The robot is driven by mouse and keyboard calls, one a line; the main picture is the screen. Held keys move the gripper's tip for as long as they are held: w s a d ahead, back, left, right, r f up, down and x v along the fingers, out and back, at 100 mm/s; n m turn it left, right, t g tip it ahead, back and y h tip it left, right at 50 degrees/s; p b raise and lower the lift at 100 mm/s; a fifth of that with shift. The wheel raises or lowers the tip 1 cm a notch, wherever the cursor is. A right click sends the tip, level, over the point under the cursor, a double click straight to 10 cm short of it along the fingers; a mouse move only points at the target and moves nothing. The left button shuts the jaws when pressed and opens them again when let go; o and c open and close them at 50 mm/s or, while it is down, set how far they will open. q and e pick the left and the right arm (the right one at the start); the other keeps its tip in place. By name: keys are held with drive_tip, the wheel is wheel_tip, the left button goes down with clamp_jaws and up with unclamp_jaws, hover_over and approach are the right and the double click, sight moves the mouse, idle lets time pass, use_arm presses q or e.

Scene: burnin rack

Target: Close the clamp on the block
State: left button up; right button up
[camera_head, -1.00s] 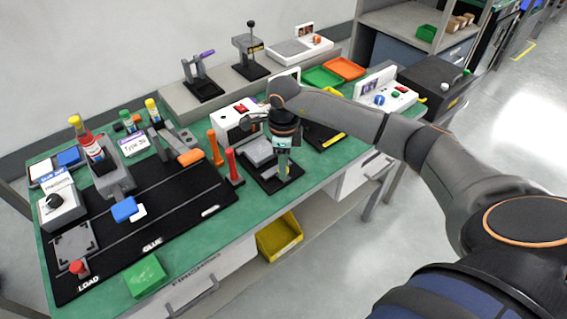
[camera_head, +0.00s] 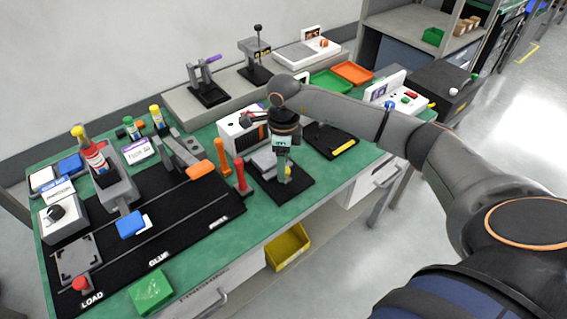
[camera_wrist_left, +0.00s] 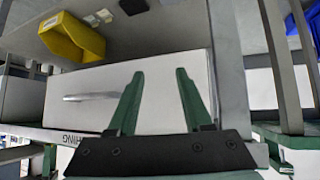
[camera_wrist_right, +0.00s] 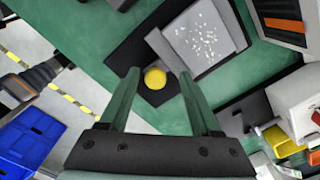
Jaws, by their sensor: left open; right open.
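A black base plate (camera_head: 297,190) with a grey block-like part (camera_head: 264,161) stands at the bench's front edge. In the right wrist view the grey part (camera_wrist_right: 200,38) has a white-speckled top, and a round yellow knob (camera_wrist_right: 155,78) sticks up beside it. I cannot tell clamp and block apart for certain. My right gripper (camera_head: 284,172) points down over this fixture. It is open, and in the right wrist view (camera_wrist_right: 158,72) its fingertips stand either side of the knob; contact is unclear. My left gripper (camera_wrist_left: 160,72) is open and empty, facing a white drawer front.
Orange (camera_head: 221,157) and red (camera_head: 242,177) upright handles stand close left of the fixture. A white box (camera_head: 232,139) is behind. A black pad (camera_head: 332,140) lies to the right. A yellow bin (camera_head: 288,247) sits below the bench.

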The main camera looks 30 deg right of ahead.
drive_tip(key=shift+s, duration=0.1)
wheel_tip(320, 180, up, 12)
drive_tip(key=shift+r, duration=0.25)
idle(0.8)
